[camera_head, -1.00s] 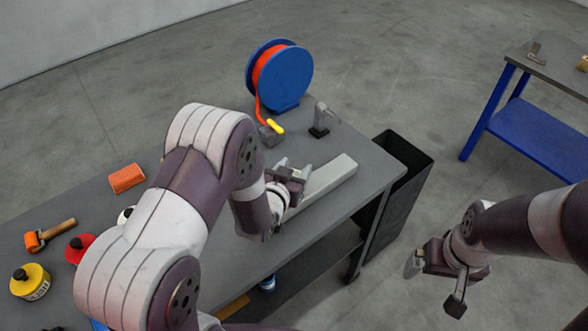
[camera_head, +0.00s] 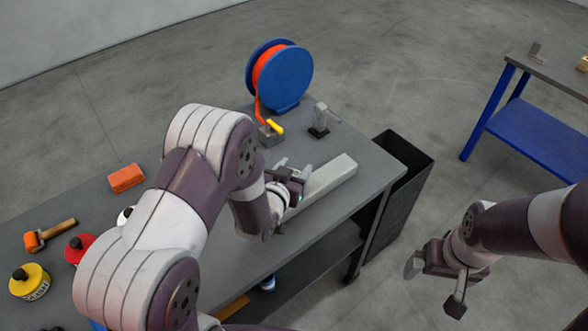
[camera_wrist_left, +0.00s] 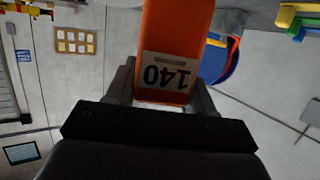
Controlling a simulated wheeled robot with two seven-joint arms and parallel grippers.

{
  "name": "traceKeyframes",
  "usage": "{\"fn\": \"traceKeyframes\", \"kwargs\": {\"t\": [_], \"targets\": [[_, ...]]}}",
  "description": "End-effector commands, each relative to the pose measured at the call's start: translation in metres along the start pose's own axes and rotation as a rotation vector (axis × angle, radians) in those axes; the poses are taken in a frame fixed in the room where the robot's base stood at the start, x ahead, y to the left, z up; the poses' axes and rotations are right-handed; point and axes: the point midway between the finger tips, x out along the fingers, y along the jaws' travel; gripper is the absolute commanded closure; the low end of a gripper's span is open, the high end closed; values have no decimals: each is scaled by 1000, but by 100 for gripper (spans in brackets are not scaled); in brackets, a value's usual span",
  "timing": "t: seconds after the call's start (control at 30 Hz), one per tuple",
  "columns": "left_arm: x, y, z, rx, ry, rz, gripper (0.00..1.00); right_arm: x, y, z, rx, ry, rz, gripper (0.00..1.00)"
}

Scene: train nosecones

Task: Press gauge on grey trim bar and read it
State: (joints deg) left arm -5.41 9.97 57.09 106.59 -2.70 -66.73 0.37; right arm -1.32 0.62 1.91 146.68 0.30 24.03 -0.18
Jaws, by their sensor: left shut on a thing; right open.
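The grey trim bar (camera_head: 335,175) lies on the workbench near its right end. My left gripper (camera_head: 290,180) is at the bar's near left end, and my arm hides part of that end. In the left wrist view, the left gripper (camera_wrist_left: 163,92) is shut on an orange gauge (camera_wrist_left: 175,25). My right gripper (camera_head: 432,280) is open and empty, off the bench at the lower right.
A blue reel with orange hose (camera_head: 285,75) stands at the bench's back edge. Near it are a yellow-handled tool (camera_head: 273,128) and a grey clamp-like tool (camera_head: 320,120). A black bin (camera_head: 405,190) stands right.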

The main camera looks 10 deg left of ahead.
Motion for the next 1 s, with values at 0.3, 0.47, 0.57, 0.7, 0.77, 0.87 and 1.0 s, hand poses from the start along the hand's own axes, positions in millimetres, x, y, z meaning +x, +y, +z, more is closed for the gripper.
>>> {"fn": "traceKeyframes", "kwargs": {"t": [0.3, 0.47, 0.57, 0.7, 0.77, 0.87, 1.0], "targets": [[-9, 0, -26, 0, -3, 0, 82, -24, 0, -3, 0, 0, 0, 2], [-14, 0, -44, 0, -2, 0, 82, -37, 0, -4, 0, 0, 0, 2], [-17, 0, -54, 0, -1, 0, 82, -46, 0, -5, 0, 0, 0, 2], [-21, 0, -67, 0, -1, 0, 82, -56, 0, -7, 0, 0, 0, 2], [-21, 0, -68, 0, -2, 0, 82, -57, 0, -7, 0, 0, 0, 2], [-21, 0, -66, 0, -2, 0, 82, -55, 0, -6, 0, 0, 0, 2], [-20, 0, -66, 0, -1, 0, 82, -54, 0, -6, 0, 0, 0, 2]]}}
